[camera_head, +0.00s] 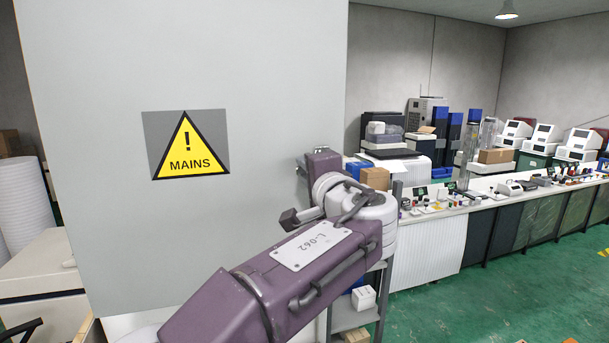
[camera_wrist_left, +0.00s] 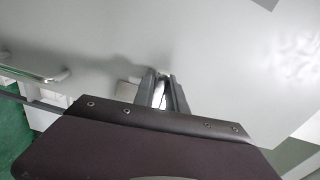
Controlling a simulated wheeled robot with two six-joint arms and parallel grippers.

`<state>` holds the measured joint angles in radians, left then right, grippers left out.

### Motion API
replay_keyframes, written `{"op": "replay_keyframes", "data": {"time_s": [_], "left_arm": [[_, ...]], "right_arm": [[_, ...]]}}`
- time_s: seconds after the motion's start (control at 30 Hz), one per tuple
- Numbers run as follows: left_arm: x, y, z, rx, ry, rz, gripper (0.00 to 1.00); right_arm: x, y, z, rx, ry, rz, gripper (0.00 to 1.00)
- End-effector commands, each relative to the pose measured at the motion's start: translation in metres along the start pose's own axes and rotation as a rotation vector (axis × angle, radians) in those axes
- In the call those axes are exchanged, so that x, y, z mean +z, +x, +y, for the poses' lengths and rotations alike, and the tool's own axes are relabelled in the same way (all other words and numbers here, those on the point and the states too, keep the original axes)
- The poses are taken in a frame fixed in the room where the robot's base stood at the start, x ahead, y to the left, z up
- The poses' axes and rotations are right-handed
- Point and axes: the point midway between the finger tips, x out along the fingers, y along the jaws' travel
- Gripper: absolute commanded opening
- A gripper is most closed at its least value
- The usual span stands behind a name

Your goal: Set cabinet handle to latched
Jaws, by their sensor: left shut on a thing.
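The grey cabinet (camera_head: 250,60) fills the left of the head view and bears a yellow MAINS warning sign (camera_head: 187,147). My left gripper (camera_head: 302,168) is at the cabinet's right edge, with its fingers largely hidden in the head view. In the left wrist view the dark fingers (camera_wrist_left: 163,92) are close together against the light cabinet face (camera_wrist_left: 210,50). They are shut on a small pale piece, apparently the cabinet handle (camera_wrist_left: 159,95). The handle's angle cannot be told. My right gripper is not in view.
A shelf rack (camera_head: 352,318) with boxes stands just right of the cabinet, behind my arm. A long bench (camera_head: 432,240) with many small devices runs along the right. The green floor (camera_head: 480,305) at the lower right is mostly clear.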

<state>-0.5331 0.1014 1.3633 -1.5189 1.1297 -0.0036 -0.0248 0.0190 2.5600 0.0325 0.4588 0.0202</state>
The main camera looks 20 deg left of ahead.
Motion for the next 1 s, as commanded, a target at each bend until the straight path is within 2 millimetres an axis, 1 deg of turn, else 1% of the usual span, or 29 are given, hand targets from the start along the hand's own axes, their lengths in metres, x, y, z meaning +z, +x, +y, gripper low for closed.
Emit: {"op": "replay_keyframes", "data": {"time_s": [0.03,0.2,0.4,0.7,1.0], "left_arm": [[0.0,-0.001,0.005,-0.009,-0.036,0.005,0.0],[0.0,0.0,0.014,-0.009,-0.173,0.005,0.0],[-0.003,0.0,0.022,-0.008,-0.364,0.006,0.0],[-0.01,0.0,0.031,-0.008,-0.648,0.007,0.0],[-0.02,0.0,0.038,-0.008,-0.932,0.009,0.0]], "right_arm": [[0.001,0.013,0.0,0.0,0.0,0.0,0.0],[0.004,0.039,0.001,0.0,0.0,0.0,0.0],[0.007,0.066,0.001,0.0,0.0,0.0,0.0],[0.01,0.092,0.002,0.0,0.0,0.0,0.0],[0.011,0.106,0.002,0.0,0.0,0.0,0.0]]}}
